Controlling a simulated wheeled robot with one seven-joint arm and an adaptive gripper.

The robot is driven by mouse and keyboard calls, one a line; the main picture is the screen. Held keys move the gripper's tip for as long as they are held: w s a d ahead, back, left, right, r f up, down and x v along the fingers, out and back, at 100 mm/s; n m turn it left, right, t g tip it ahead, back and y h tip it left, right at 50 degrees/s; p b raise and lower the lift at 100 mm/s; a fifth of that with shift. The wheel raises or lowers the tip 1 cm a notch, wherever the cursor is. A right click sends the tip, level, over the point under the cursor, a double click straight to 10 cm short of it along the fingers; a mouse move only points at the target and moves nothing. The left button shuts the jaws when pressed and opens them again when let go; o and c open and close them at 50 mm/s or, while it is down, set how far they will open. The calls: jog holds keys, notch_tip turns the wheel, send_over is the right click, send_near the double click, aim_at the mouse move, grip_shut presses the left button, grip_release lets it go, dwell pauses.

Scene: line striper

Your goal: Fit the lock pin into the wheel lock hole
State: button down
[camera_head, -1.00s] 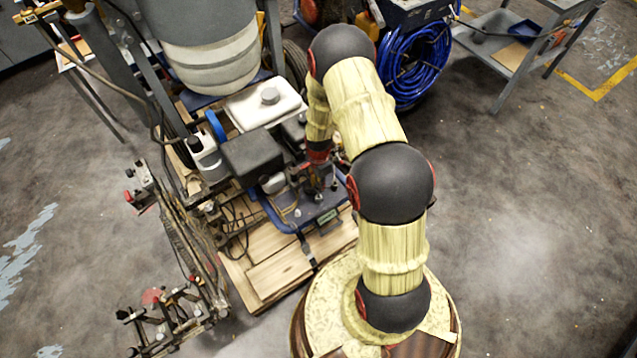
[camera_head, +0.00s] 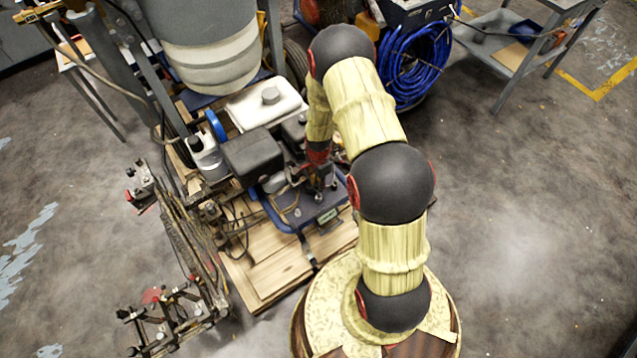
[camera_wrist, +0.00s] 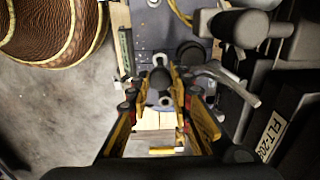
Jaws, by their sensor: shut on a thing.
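My gripper (camera_wrist: 159,84) points down at the blue-framed plate of the line striper; in the head view it (camera_head: 319,182) is small and partly blocked by my arm. Its yellow and black fingers are shut on a dark, round-topped piece (camera_wrist: 160,77), which appears to be the lock pin. The pin's lower end is hidden. Light ring-shaped fittings show close to the fingertips on the grey plate (camera_wrist: 148,34). I cannot tell which of them, if any, is the wheel lock hole, nor whether the pin touches it.
A black engine (camera_head: 252,157) and a white tank (camera_head: 264,103) stand left of my gripper. In the wrist view, a dark handle (camera_wrist: 245,28) and a grey lever (camera_wrist: 228,78) lie close on the right. Wooden boards (camera_head: 275,265) lie below. Open floor (camera_head: 520,200) is at right.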

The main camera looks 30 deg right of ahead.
jog(key=shift+f+b, duration=1.85)
jog(key=shift+f, duration=1.2)
dwell(1.3)
jog(key=c, duration=1.6)
grip_release()
jog(key=o, duration=0.4)
jog(key=shift+r, duration=0.1)
jog(key=shift+r+p, duration=2.5)
jog(key=shift+r, duration=0.95)
